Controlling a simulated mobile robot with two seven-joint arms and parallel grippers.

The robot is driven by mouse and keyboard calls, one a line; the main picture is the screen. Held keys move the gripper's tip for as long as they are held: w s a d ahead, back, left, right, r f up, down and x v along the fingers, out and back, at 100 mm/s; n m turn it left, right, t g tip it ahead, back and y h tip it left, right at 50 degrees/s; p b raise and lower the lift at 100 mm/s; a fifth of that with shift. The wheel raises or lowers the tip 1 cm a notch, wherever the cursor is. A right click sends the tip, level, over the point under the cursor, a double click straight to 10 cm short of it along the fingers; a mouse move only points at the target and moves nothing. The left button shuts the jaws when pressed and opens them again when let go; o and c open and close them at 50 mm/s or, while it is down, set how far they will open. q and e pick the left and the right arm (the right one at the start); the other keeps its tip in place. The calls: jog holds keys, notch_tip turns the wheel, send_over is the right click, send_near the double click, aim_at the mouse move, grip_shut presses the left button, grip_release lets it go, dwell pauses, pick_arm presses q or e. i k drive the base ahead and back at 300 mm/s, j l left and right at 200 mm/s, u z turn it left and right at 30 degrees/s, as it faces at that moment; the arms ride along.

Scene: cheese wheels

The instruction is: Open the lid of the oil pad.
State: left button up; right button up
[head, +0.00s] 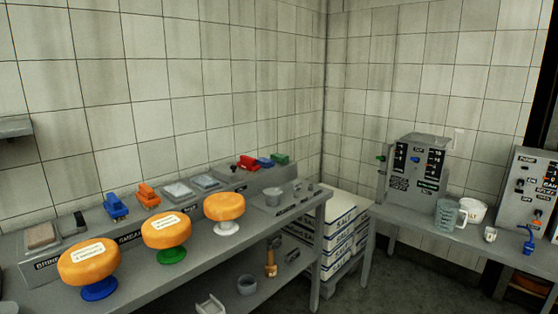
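Neither of my grippers is in view. I cannot tell for certain which thing is the oil pad, as the small labels are hard to read. Two shallow grey boxes with pale flat tops, a left one (178,192) and a right one (206,182), sit side by side on the back ledge of the left table; whether their tops are lids is unclear. At the far left of the ledge, a brown pad (42,236) lies in a grey tray, with a dark flat piece beside it.
Three orange cheese wheels stand on blue (99,290), green (172,256) and white (227,228) stands along the left table. Blue (115,206) and orange (147,196) tools sit behind them. Salt sacks (340,228) are stacked in the corner. A right table holds a control box (414,168) and jug (446,215).

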aim_at(231, 173)
jog(key=i+l, duration=0.15)
jog(key=i, duration=0.3)
jog(key=i+l+z, duration=0.1)
jog(key=i, duration=0.3)
jog(key=i+l, duration=0.2)
jog(key=i, duration=0.25)
